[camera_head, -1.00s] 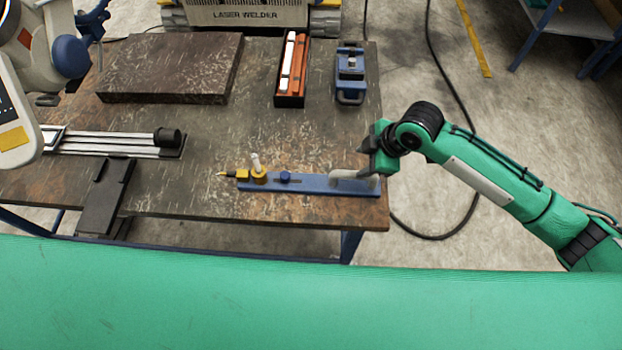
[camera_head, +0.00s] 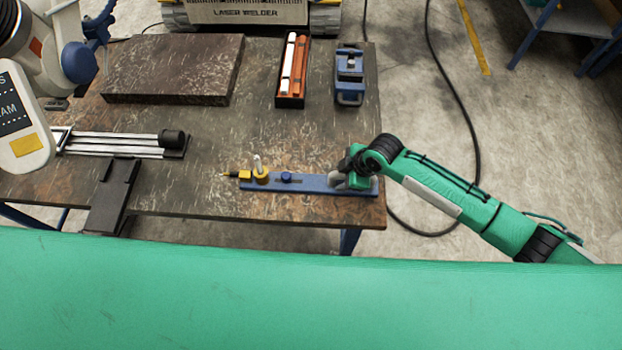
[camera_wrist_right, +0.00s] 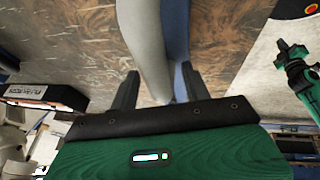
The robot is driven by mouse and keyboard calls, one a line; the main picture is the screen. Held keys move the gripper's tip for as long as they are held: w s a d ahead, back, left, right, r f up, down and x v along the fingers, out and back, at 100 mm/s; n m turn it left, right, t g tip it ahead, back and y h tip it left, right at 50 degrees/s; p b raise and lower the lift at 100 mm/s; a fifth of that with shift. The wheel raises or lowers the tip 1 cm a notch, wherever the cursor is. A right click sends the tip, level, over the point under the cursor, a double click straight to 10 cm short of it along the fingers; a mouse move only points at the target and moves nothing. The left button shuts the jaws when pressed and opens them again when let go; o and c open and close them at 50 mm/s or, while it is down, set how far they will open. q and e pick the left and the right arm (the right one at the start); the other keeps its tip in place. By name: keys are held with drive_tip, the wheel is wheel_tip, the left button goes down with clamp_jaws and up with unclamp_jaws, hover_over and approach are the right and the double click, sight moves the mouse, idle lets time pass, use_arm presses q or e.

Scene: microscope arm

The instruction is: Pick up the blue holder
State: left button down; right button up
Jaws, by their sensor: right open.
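The blue holder (camera_head: 312,186) is a long flat blue bar lying along the front right edge of the table. It has a blue knob, a yellow fitting with a pale peg at its left end, and a grey handle at its right end. My right gripper (camera_head: 345,180) is low over this right end and hides part of it. In the right wrist view my right gripper (camera_wrist_right: 160,92) is open, with the grey handle (camera_wrist_right: 145,45) and the blue bar (camera_wrist_right: 178,45) between its fingers. My left gripper is not in view.
A dark slab (camera_head: 172,68), a black box with orange and white bars (camera_head: 292,70) and a small blue device (camera_head: 349,75) stand at the back of the table (camera_head: 220,140). A rail fixture (camera_head: 118,146) and a pendant (camera_head: 22,120) are at left. The middle is clear.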

drive_tip(key=shift+c, duration=0.5)
clamp_jaws()
drive_tip(key=shift+r, duration=0.1)
drive_tip(key=shift+w+a+r, duration=0.1)
drive_tip(key=shift+r, duration=0.4)
wheel_tip(320, 180, up, 19)
drive_tip(key=b, duration=0.4)
drive_tip(key=shift+s+f+b, duration=0.15)
drive_tip(key=shift+f+b, duration=1.45)
drive_tip(key=shift+f, duration=3.1)
drive_tip(key=shift+s+f+b, duration=0.1)
drive_tip(key=shift+f+b, duration=1.45)
drive_tip(key=shift+f, duration=3.6)
